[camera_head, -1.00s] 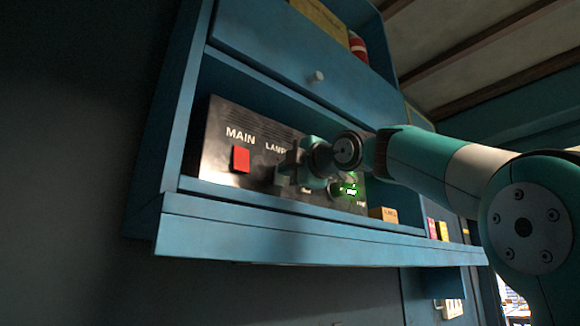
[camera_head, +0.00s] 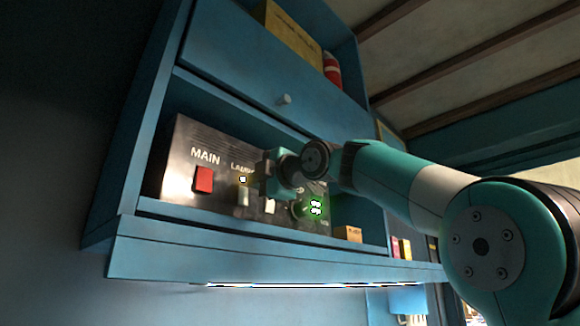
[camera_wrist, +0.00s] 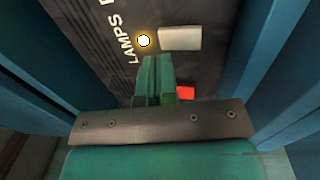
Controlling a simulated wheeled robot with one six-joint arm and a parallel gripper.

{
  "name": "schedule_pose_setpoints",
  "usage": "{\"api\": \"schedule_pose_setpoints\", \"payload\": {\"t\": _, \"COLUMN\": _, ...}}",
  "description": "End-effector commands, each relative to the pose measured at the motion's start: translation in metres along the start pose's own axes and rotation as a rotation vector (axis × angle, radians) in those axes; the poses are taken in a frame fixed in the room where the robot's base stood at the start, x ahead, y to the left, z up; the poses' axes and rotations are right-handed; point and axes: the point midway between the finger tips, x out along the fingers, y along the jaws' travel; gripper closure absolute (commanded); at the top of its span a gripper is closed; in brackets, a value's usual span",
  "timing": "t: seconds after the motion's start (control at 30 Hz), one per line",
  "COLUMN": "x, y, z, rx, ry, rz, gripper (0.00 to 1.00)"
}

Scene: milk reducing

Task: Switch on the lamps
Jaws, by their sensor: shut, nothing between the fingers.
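The black control panel (camera_head: 178,165) sits in the blue cabinet. Its LAMPS switch (camera_head: 243,195) is pale, below a lit yellow indicator (camera_head: 243,179). In the wrist view the indicator (camera_wrist: 143,40) glows beside the pale switch (camera_wrist: 180,38). The red MAIN switch (camera_head: 204,179) is to the left; it also shows in the wrist view (camera_wrist: 185,92). My gripper (camera_head: 258,186) is shut and empty, in front of the panel just right of the LAMPS switch. Its fingertips (camera_wrist: 155,62) appear close below the indicator in the wrist view; I cannot tell whether they touch anything.
Another pale switch (camera_head: 270,206), a dark knob (camera_head: 298,210) and green lights (camera_head: 316,208) are on the panel's right. A small orange box (camera_head: 349,233) stands beside it. The shelf front (camera_head: 250,255) and drawer (camera_head: 270,85) bound the opening. A bright strip (camera_head: 310,285) shows beneath the shelf.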

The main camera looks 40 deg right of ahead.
Motion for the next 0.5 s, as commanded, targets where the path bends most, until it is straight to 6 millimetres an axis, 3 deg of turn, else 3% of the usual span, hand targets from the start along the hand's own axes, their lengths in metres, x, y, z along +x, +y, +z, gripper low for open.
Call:
{"api": "schedule_pose_setpoints", "payload": {"t": 0.07, "x": -0.013, "y": 0.003, "z": -0.009, "rx": -0.001, "ry": 0.011, "rz": 0.006, "gripper": 1.00}}
{"api": "schedule_pose_setpoints", "payload": {"t": 0.27, "x": -0.059, "y": 0.013, "z": -0.004, "rx": -0.005, "ry": -0.002, "rz": 0.005, "gripper": 1.00}}
{"api": "schedule_pose_setpoints", "payload": {"t": 0.5, "x": -0.090, "y": 0.023, "z": -0.003, "rx": -0.003, "ry": -0.003, "rz": 0.005, "gripper": 1.00}}
